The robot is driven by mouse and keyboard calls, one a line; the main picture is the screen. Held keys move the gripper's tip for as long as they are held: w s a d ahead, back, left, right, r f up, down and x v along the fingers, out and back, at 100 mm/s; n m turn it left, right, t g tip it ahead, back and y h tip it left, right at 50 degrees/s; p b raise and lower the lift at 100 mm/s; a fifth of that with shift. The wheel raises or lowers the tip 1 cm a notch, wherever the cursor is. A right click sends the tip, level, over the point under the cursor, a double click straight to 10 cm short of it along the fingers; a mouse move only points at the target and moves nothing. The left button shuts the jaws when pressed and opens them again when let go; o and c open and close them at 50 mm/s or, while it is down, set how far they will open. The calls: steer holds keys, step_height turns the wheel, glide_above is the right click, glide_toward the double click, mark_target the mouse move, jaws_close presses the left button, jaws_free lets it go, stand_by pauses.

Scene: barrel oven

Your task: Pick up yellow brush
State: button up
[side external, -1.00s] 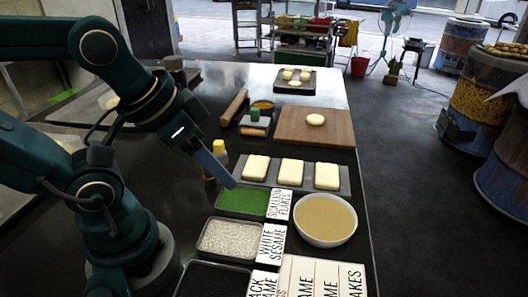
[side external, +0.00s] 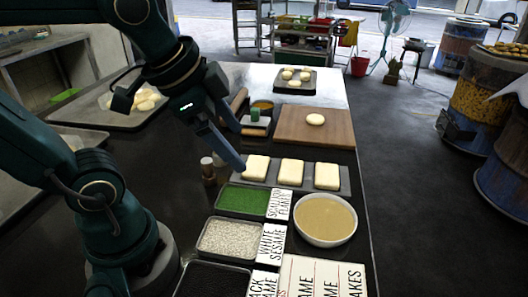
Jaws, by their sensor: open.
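I cannot make out a yellow brush for certain. My gripper (side external: 238,148) is open, with its blue fingers angled down and right. It is above the dark counter, near the left end of the tray of white dough slabs. A small brown bottle (side external: 208,173) with a pale cap stands just left of the fingers. The spot behind the fingers is partly hidden. A green-topped tool (side external: 255,115) lies beyond the gripper, in front of a yellowish bowl (side external: 263,104).
A tray with several dough slabs (side external: 291,172), a wooden board (side external: 318,133) with one dough ball, and a bowl of tan liquid (side external: 325,219) stand right of the gripper. Trays of green flakes (side external: 243,200) and white sesame (side external: 226,238) are nearer. Open counter lies left of the bottle.

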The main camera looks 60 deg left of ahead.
steer(key=w+a+f+m+g, duration=0.35)
steer(key=w+a, duration=0.55)
steer(key=a, duration=0.4)
steer(key=a+f, duration=0.3)
steer(key=s+a+f+g, duration=0.1)
steer(key=a+f, duration=0.1)
steer(key=f, duration=0.1)
steer(key=s+a+f+n+g, duration=0.1)
steer(key=a+f, duration=0.2)
steer(key=f, duration=0.1)
steer(key=shift+a, duration=0.35)
steer(key=shift+s+f, duration=0.1)
steer(key=shift+f, duration=2.35)
steer(key=c, duration=1.4)
